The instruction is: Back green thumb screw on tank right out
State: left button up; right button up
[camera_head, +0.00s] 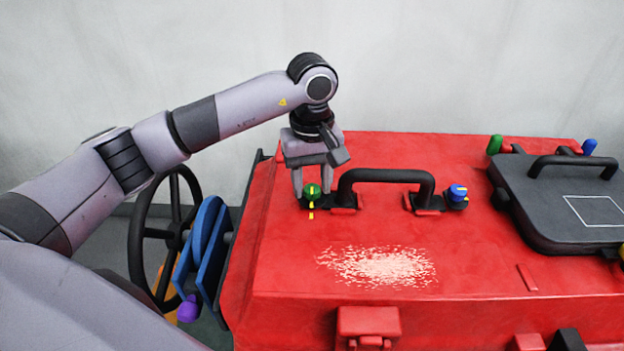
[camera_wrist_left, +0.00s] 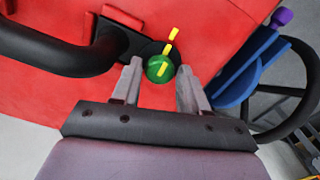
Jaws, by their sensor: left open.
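The green thumb screw (camera_head: 312,191) with a yellow mark sits on top of the red tank (camera_head: 290,250), at the left foot of the black handle. A second yellow mark lies on the tank just in front of it. My left gripper (camera_head: 312,196) points down over the screw, with its two fingers apart, one on each side. In the left wrist view the green screw (camera_wrist_left: 162,68) shows between the fingertips (camera_wrist_left: 160,75), and a gap is visible on each side. The right gripper is not in view.
The black handle (camera_head: 386,176) rises close to the right of my left gripper. A blue thumb screw (camera_head: 457,194) stands at its right end. A dark lid (camera_head: 560,200) lies further right. A black wheel (camera_head: 150,240) and blue part (camera_head: 203,250) stand left of the tank.

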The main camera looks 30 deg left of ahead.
pick_arm(q)
jog(key=c, duration=0.8)
